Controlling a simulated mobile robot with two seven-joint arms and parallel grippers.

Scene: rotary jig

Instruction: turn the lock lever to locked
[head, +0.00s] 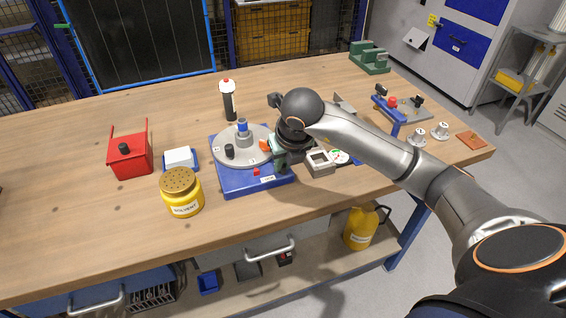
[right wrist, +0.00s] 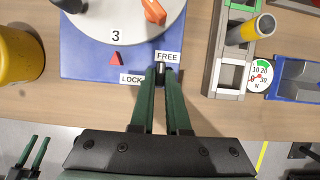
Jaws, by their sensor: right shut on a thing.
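The rotary jig has a blue base (head: 240,181) and a round grey turntable (head: 262,157) with a blue-topped centre post, a black knob and an orange knob (right wrist: 154,11). In the right wrist view its base carries a LOCK label (right wrist: 131,78), a FREE label (right wrist: 168,57) and a red triangle (right wrist: 116,59); a "3" marks the disc. My right gripper (right wrist: 161,76) is shut on the lock lever (right wrist: 160,68) at the base's front edge, beside the FREE label and right of LOCK. The fingers hide most of the lever.
A yellow solvent tin (head: 182,193), a white block in a blue tray (head: 180,160) and a red box (head: 131,157) stand left of the jig. A grey fixture (right wrist: 227,75) and a dial gauge (right wrist: 260,75) are close on its right. The front left of the table is clear.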

